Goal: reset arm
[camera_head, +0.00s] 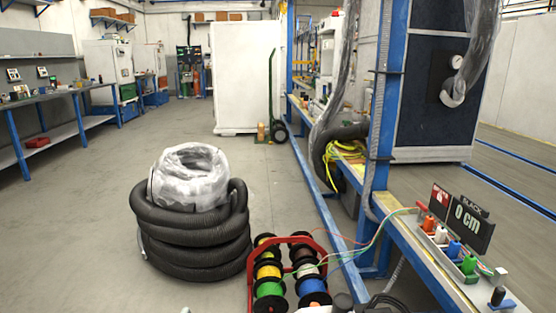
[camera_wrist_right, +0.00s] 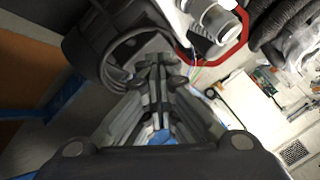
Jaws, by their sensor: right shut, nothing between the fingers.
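My right gripper (camera_wrist_right: 155,70) shows in the right wrist view. Its two grey fingers come together near the middle, shut with nothing between them. A dark rounded part with a curved cable lies just beyond the fingertips; I cannot tell what it belongs to. In the head view neither gripper can be made out; only small grey and black parts show at the bottom edge, perhaps my own. My left gripper is not in view.
A red-framed spool rack (camera_head: 288,238) with coloured wire stands at bottom centre, beside a black hose coil (camera_head: 192,236). Wires run to coloured connectors (camera_head: 455,248) on the right bench, by a "SLACK 0 cm" display (camera_head: 467,218). A white cabinet (camera_head: 243,80) stands behind. Floor at left is clear.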

